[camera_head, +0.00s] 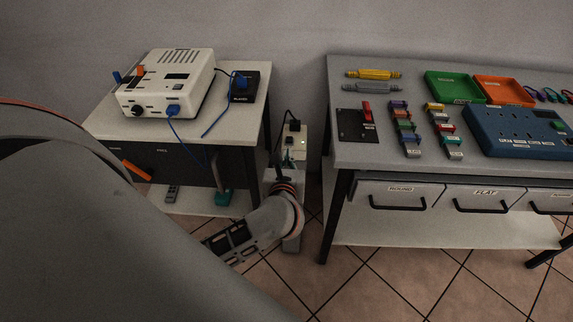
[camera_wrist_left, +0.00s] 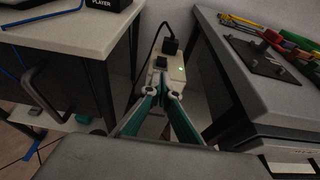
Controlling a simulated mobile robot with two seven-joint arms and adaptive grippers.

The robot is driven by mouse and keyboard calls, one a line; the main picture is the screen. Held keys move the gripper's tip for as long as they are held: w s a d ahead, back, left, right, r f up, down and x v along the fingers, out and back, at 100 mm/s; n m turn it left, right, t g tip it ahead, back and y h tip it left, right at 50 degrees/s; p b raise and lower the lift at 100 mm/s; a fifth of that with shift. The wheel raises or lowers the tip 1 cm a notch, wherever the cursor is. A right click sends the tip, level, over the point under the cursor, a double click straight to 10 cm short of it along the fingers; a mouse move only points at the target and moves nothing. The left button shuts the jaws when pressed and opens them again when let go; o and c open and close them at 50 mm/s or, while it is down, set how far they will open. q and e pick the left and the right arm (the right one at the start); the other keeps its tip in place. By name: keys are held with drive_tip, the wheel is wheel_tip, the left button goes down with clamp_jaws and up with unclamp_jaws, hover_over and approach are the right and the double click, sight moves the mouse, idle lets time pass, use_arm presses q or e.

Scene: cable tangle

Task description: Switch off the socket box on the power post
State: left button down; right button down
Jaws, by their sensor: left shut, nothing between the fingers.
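The socket box (camera_head: 297,152) is a pale box on top of the power post, in the gap between the two tables. In the left wrist view the box (camera_wrist_left: 176,74) has a black plug in its far end, a small dark square part nearer me, and a lit green lamp. My left gripper (camera_wrist_left: 162,84) is shut and empty, with teal fingers pointing at the box's near part. It also shows in the head view (camera_head: 286,160), just in front of the box. Whether the fingertips touch the box I cannot tell. They hide part of it. My right gripper is out of view.
The left table (camera_head: 225,128) bears a white device (camera_head: 168,84) with a blue cable. The right table (camera_head: 385,155) bears trays, small coloured parts and a blue socket panel (camera_head: 515,130). Both table edges stand close beside the post. A black cable rises from the plug.

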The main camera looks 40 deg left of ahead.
sight(289, 143)
use_arm(q)
drive_tip(key=shift+w+a, duration=0.5)
drive_tip(key=shift+w, duration=0.3)
drive_tip(key=shift+w+a, duration=0.5)
drive_tip(key=shift+w, duration=0.25)
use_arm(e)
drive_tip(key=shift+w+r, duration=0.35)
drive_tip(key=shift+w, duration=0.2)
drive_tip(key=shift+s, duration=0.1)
use_arm(q)
drive_tip(key=shift+w+a+r, duration=0.25)
drive_tip(key=shift+w+r, duration=0.1)
drive_tip(key=shift+w, duration=0.15)
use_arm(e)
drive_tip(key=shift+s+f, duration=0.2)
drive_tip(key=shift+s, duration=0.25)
